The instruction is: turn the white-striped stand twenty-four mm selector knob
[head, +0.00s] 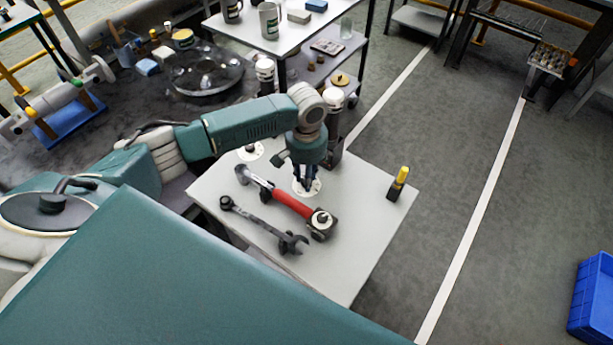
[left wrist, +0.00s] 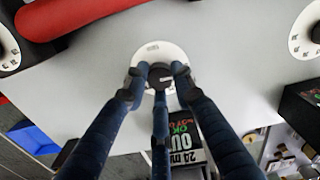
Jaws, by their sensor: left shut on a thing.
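The selector knob (left wrist: 161,76) is dark with a light mark and sits at the middle of a round white dial plate (left wrist: 152,50) on the light grey table. In the head view the same dial plate (head: 313,191) lies below my left gripper (head: 305,182), which points down. In the left wrist view my left gripper's fingers (left wrist: 158,82) are closed around the knob and partly hide it. A dark box with a label reading 24 mm (left wrist: 183,140) is beside the dial. I cannot make out white stripes on a stand. My right gripper is not in view.
A red-handled tool (head: 290,203) and a dark wrench (head: 259,222) lie on the table (head: 345,245) close to the gripper. A second white dial (head: 244,155) is behind. A yellow-and-black item (head: 398,184) stands at the right. The table's front right is clear.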

